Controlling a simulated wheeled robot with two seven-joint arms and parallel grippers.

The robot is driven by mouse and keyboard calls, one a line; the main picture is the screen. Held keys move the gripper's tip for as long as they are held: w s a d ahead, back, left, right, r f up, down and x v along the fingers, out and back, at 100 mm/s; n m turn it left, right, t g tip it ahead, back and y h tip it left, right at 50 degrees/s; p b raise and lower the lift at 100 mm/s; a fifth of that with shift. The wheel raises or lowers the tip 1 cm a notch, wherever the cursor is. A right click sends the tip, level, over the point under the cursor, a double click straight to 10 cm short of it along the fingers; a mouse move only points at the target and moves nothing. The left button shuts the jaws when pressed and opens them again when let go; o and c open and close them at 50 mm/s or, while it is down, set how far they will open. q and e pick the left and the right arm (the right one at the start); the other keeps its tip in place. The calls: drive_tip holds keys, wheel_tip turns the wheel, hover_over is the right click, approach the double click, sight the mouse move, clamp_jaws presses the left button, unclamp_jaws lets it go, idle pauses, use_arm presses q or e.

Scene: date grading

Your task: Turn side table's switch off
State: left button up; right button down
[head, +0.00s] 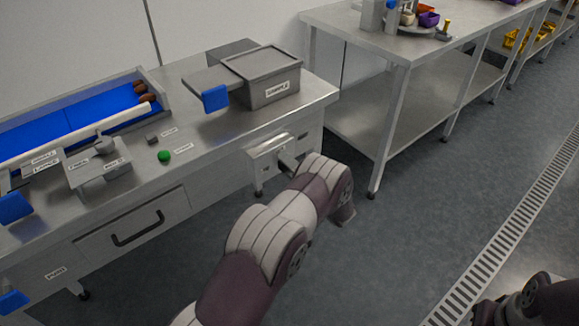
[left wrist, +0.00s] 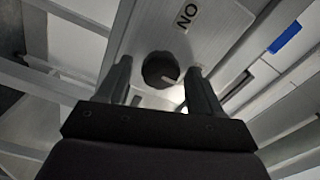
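The switch is a round black knob (left wrist: 160,70) with a short white mark, on a pale metal box. The mark points to the right in the left wrist view. The knob's face is hidden there.
The metal table (head: 215,150) carries a lidded box labelled "SAMPLE" (head: 275,88), a green button (head: 164,156) and a blue-lined tray (head: 70,118) with several brown dates. A drawer (head: 135,228) is below. A second steel table (head: 390,50) stands at the right. The floor between is clear.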

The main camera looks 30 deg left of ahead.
use_arm(q)
drive_tip(key=v, duration=1.2)
drive_tip(key=shift+d, duration=0.3)
